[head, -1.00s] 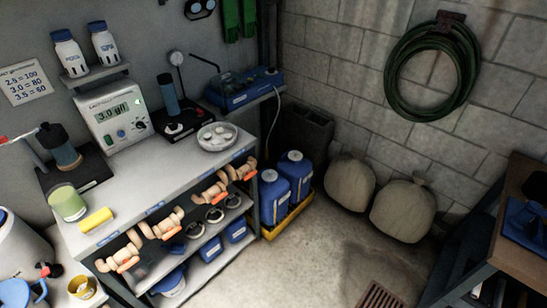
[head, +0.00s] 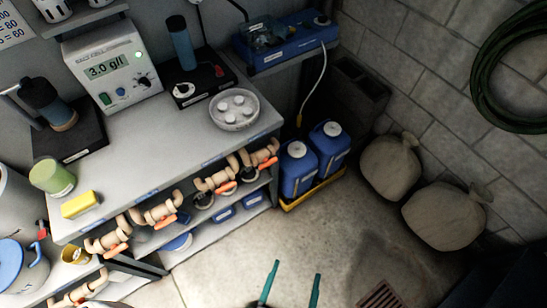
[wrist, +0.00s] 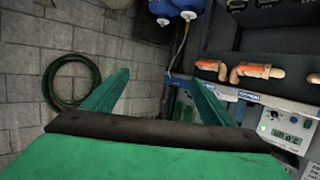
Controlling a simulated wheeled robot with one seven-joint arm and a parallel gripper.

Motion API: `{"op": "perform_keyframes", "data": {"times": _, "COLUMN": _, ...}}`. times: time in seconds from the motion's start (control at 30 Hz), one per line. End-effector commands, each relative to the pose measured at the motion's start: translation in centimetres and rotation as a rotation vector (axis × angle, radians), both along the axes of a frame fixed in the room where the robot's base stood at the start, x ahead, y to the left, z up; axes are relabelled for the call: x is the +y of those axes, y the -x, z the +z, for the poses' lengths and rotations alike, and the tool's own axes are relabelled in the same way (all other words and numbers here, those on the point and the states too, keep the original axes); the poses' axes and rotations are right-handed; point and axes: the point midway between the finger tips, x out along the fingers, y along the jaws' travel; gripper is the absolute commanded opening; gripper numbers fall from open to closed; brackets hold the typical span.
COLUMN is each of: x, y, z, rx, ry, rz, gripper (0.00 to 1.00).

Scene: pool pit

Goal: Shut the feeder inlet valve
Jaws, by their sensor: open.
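Several beige pipe valves with orange handles line the front of the bench, one at its near left (head: 107,240), then others (head: 158,212), (head: 217,182) and (head: 262,155) toward the right. Small blue labels sit on the bench edge above them, too small to read, so I cannot tell which valve is the feeder inlet. Another valve (head: 80,292) shows at the lower left. In the wrist view, valves with orange handles (wrist: 258,71) appear at the upper right. My gripper (head: 292,268) is open and empty over the floor, apart from the valves; its green fingers also show in the wrist view (wrist: 157,76).
Two blue jugs (head: 298,170) stand in a yellow tray (head: 318,188) right of the bench. Two sacks (head: 445,215) lean by the block wall. A floor drain (head: 383,298) is near the bottom. The bench top holds a 3.0 g/l meter (head: 110,68). Open floor lies before the bench.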

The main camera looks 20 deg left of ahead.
Motion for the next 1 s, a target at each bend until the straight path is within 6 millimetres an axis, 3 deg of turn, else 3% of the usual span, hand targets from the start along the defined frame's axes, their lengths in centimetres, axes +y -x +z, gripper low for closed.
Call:
{"op": "perform_keyframes", "data": {"times": 0.3, "x": -1.3, "y": -8.1, "z": -7.5, "rx": 0.164, "ry": 0.013, "rz": 0.069, "gripper": 0.78}}
{"op": "perform_keyframes", "data": {"times": 0.5, "x": 0.1, "y": -13.7, "z": -9.9, "rx": 0.238, "ry": -0.001, "rz": 0.204, "gripper": 0.78}}
{"op": "perform_keyframes", "data": {"times": 0.73, "x": 3.2, "y": -20.0, "z": -9.2, "rx": 0.255, "ry": -0.013, "rz": 0.439, "gripper": 0.78}}
{"op": "perform_keyframes", "data": {"times": 1.0, "x": 7.0, "y": -25.1, "z": -4.5, "rx": 0.176, "ry": 0.004, "rz": 0.754, "gripper": 0.78}}
